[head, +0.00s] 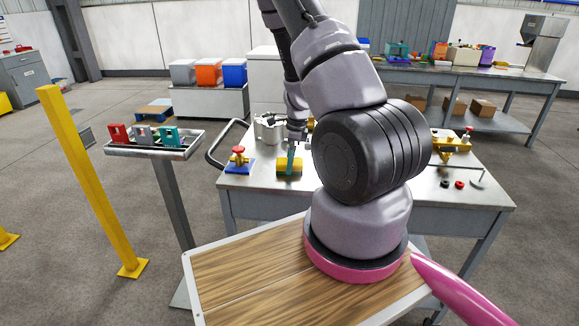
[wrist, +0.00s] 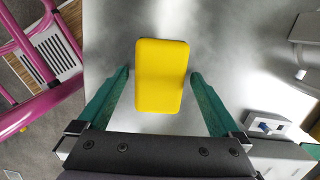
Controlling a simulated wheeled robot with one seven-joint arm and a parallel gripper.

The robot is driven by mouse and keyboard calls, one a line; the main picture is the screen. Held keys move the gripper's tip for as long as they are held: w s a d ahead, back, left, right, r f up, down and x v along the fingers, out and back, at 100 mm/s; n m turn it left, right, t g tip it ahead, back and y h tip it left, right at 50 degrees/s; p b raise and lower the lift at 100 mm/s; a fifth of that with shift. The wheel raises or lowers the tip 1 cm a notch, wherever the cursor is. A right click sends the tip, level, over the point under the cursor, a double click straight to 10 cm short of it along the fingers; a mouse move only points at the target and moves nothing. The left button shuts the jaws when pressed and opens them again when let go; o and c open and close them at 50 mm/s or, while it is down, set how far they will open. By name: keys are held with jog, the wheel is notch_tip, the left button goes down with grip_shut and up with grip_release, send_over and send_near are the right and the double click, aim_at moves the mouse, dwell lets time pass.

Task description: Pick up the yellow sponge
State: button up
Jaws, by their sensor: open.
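The yellow sponge (wrist: 162,75) lies flat on the metal table (wrist: 220,30). In the wrist view it sits between the two green fingers of my gripper (wrist: 160,78), with a gap on each side; the fingers are open and empty. In the head view the sponge (head: 289,167) is on the table's left part, and my gripper (head: 291,158) is right at it from above. My arm hides the middle of the table in the head view.
A blue block with a red-topped yellow valve (head: 238,158) stands just left of the sponge. A metal container (head: 268,130) stands behind it. Yellow fixtures (head: 450,148) and small rings sit at the table's right. A tray stand (head: 155,148) is at the left.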

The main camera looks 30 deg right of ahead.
jog(key=shift+f, duration=0.35)
jog(key=c, duration=1.3)
jog(key=shift+o, duration=0.2)
notch_tip(320, 180, up, 10)
jog(key=shift+r, duration=0.1)
jog(key=o, duration=0.6)
jog(key=c, duration=0.5)
jog(key=shift+o, duration=0.2)
jog(key=shift+a, duration=0.1)
